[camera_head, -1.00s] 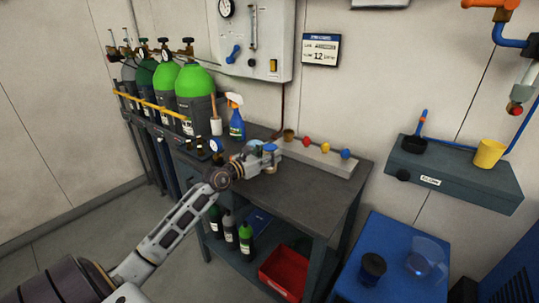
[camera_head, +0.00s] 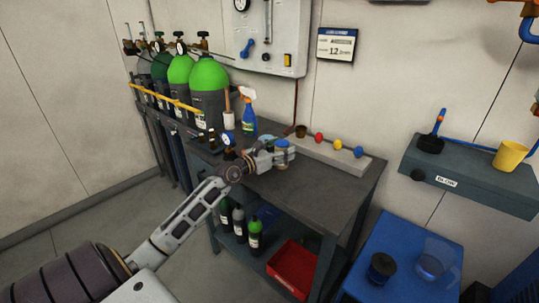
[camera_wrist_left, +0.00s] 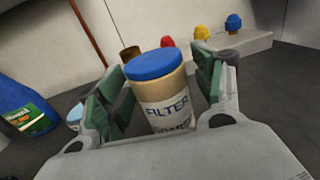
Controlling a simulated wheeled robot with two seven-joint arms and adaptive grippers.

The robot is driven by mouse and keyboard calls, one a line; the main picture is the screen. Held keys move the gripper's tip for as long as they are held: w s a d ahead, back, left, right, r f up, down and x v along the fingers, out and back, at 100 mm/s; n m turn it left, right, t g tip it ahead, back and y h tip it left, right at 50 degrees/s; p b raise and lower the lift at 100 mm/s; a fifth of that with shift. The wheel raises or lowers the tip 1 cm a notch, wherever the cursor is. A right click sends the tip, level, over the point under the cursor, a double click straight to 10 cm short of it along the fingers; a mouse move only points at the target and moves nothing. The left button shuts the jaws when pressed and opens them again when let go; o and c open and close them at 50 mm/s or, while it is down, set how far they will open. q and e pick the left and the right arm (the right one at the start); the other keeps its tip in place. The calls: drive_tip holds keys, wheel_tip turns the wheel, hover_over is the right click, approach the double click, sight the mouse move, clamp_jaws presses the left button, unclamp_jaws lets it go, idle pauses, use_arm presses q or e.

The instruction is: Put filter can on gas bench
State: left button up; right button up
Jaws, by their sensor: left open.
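The filter can (camera_head: 281,154) is a tan cylinder with a blue lid, at the back of the dark gas bench (camera_head: 312,189). In the left wrist view the filter can (camera_wrist_left: 163,98) stands upright between my fingers, and its label reads "FILTER". My left gripper (camera_wrist_left: 166,92) is open, with a green-padded finger on each side of the can. In the head view my left gripper (camera_head: 278,158) reaches over the bench from the left. The can's base is hidden in the left wrist view. My right gripper is not in view.
A grey rack with coloured knobs (camera_head: 337,154) is behind the can. A spray bottle (camera_head: 248,112) and a gauge stand to the left. Green gas cylinders (camera_head: 207,85) line the wall. The front right of the bench top is clear. A blue cart (camera_head: 385,247) is at right.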

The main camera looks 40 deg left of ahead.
use_arm(q)
drive_tip(key=shift+r, duration=0.15)
drive_tip(key=shift+s+a, duration=0.1)
drive_tip(key=shift+s, duration=0.3)
drive_tip(key=shift+v, duration=4.9)
drive_tip(key=shift+s+a, duration=0.1)
drive_tip(key=shift+s, duration=0.6)
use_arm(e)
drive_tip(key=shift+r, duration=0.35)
